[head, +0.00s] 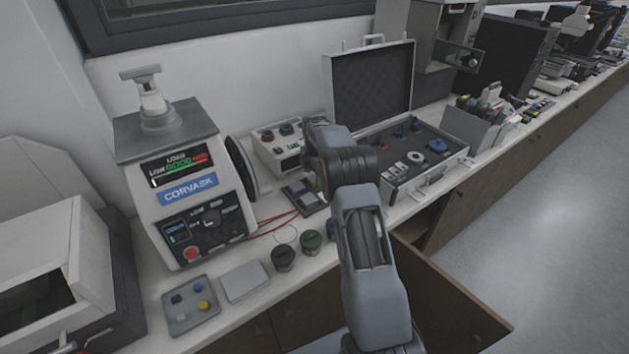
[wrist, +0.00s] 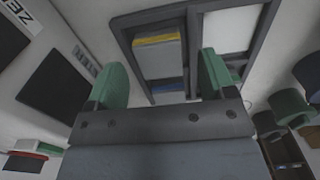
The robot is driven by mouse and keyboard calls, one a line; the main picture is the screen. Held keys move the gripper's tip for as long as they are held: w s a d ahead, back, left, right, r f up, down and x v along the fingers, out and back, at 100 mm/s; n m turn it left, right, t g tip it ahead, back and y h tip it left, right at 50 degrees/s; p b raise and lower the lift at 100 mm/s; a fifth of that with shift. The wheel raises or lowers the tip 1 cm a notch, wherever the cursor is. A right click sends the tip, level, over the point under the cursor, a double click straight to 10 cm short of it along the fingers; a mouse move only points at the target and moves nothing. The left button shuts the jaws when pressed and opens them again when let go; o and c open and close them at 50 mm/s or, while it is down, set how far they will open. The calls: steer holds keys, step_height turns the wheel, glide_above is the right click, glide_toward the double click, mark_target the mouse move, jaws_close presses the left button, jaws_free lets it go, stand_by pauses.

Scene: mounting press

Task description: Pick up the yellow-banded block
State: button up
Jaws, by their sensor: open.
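The yellow-banded block (wrist: 158,55) shows in the wrist view as a grey block with a yellow strip along its top edge and a bluish side. It sits in one compartment of a dark tray (wrist: 192,50). My gripper (wrist: 160,66) is open, with its two green fingers apart on the left and right of the block in the picture. Nothing is held, and I cannot tell how far the fingertips are above the block. In the head view the dark tray (head: 293,199) lies on the bench beside my arm, which hides the fingers; the yellow band is not clear there.
A Corvask press (head: 188,190) stands left of the tray, with red wires between. Dark jar (head: 284,258) and green jar (head: 310,240) stand near the front edge. An open case (head: 400,187) is at right, a small control box (head: 280,147) behind. A cabinet door (head: 450,300) hangs open below.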

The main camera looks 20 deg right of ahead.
steer(key=shift+f, duration=0.85)
steer(key=shift+r, duration=0.1)
steer(key=c, duration=1.3)
